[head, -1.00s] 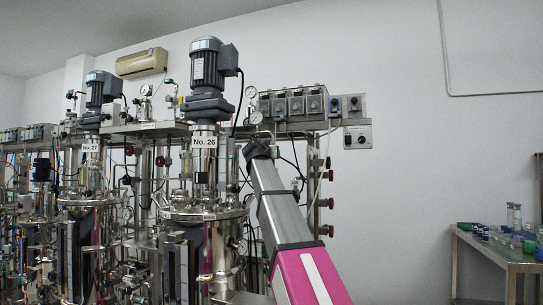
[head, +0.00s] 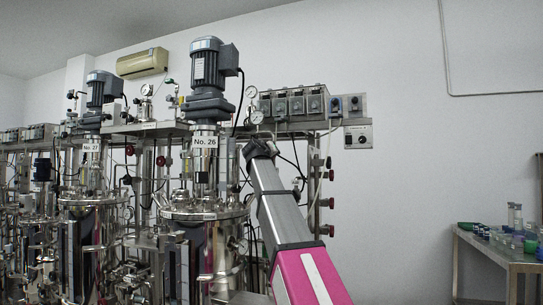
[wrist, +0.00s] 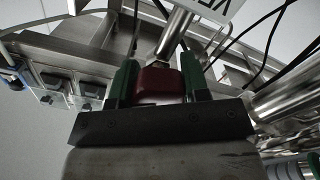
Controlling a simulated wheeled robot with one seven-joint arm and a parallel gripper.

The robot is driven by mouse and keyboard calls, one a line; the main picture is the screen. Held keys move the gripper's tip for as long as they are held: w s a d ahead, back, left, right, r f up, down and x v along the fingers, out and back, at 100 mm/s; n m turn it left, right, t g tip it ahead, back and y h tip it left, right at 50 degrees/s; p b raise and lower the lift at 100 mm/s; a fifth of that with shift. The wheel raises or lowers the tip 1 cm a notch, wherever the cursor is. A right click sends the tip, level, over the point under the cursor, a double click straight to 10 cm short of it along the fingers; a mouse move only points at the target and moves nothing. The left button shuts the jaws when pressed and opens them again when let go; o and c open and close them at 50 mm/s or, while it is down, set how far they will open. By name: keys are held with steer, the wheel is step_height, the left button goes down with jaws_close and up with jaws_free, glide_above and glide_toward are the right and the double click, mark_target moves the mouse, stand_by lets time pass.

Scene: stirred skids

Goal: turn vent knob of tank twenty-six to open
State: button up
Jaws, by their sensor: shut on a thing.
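Tank twenty-six (head: 203,240) is the steel vessel in the middle of the head view, with a "No. 26" label (head: 205,142) below its grey motor (head: 208,65). In the wrist view, my gripper (wrist: 158,78) has its two green fingers on either side of a dark red knob (wrist: 160,86) and is shut on it. A metal stem (wrist: 174,35) rises behind the knob. In the head view my arm reaches up at the right of the tank; the fingers and the held knob cannot be made out there.
Tank 27 (head: 90,245) stands to the left. Control boxes (head: 293,103) sit on the rack above and right of my arm. Pipes, black cables and other red knobs (head: 328,162) crowd the rack. A bench with glassware (head: 500,256) stands far right; floor between is clear.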

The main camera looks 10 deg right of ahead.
stand_by(0.3)
steer(key=o, duration=0.9)
steer(key=v, duration=1)
steer(key=shift+s+a, duration=0.2)
steer(key=shift+s, duration=0.15)
